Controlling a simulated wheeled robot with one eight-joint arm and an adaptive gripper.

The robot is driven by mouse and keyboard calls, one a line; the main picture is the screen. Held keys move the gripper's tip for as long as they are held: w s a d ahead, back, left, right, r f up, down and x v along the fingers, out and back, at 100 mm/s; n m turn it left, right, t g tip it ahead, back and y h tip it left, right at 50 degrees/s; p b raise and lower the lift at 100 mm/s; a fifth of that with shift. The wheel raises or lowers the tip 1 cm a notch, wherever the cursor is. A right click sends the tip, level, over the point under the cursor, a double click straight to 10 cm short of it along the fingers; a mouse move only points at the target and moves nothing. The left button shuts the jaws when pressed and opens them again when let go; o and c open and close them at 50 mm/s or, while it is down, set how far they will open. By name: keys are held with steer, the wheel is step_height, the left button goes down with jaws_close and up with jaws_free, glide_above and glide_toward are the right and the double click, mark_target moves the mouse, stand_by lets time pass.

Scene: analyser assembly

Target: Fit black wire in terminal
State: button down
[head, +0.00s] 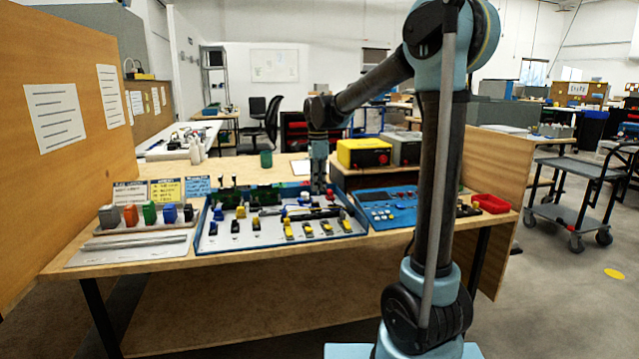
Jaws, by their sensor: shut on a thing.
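My gripper (318,188) points straight down over the back right part of a blue-rimmed tray (209,236). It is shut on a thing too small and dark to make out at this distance. Long black pieces (322,212) lie in the tray below and in front of the gripper; I cannot tell whether one is the black wire. A blue panel (385,212) with small knobs and dark parts lies right of the tray. I cannot pick out the terminal.
The tray holds several small black, yellow and blue parts. A rack of coloured blocks (145,218) stands left of it. A yellow-topped box (363,153) and a grey box (402,150) stand behind the panel. A red bin (490,203) sits at the right edge.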

steer(key=shift+s+a+f, duration=0.65)
steer(key=shift+s+f, duration=0.05)
steer(key=shift+s, duration=0.45)
steer(key=shift+s+a+f, duration=0.6)
steer(key=shift+s+f, duration=0.05)
steer(key=shift+s, duration=0.55)
steer(key=shift+s+a+f, duration=0.65)
steer(key=shift+s+f, duration=0.05)
steer(key=shift+s, duration=0.45)
steer(key=shift+f, duration=0.2)
steer(key=shift+f, duration=1.25)
steer(key=shift+f, duration=1.15)
steer(key=c, duration=1.5)
jaws_free()
steer(key=shift+c, duration=0.2)
